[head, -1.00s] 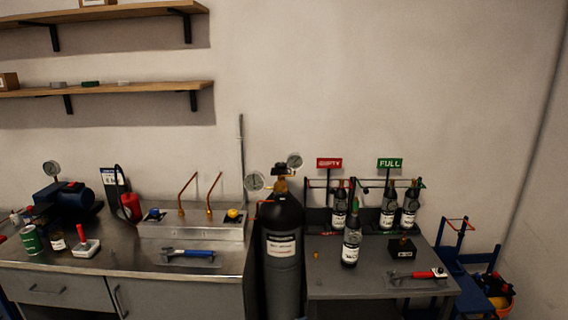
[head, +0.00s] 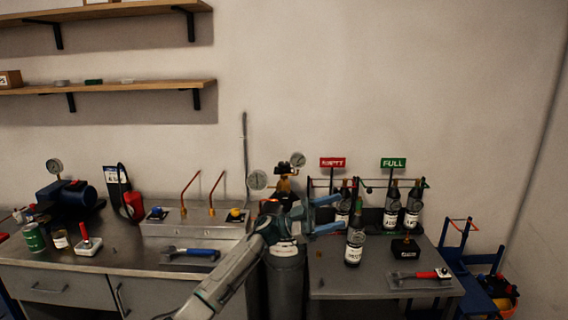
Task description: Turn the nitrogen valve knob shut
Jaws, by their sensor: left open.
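A tall dark gas cylinder (head: 287,278) stands between the two benches. A blue knob (head: 157,213) and a yellow knob (head: 236,214) are on the metal panel of the left bench; no nitrogen marking is legible. My left gripper (head: 341,212) is open and empty, in front of and just right of the cylinder top, its fingers pointing right. My left arm hides the cylinder's shoulder and part of its label. My right gripper is not in view.
Small bottles (head: 354,247) stand on the right bench, close to my left fingers, with more in racks under red EMPTY (head: 332,163) and green FULL (head: 393,163) signs. A blue-handled tool (head: 190,252) lies on the left bench, a red-handled one (head: 420,275) on the right.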

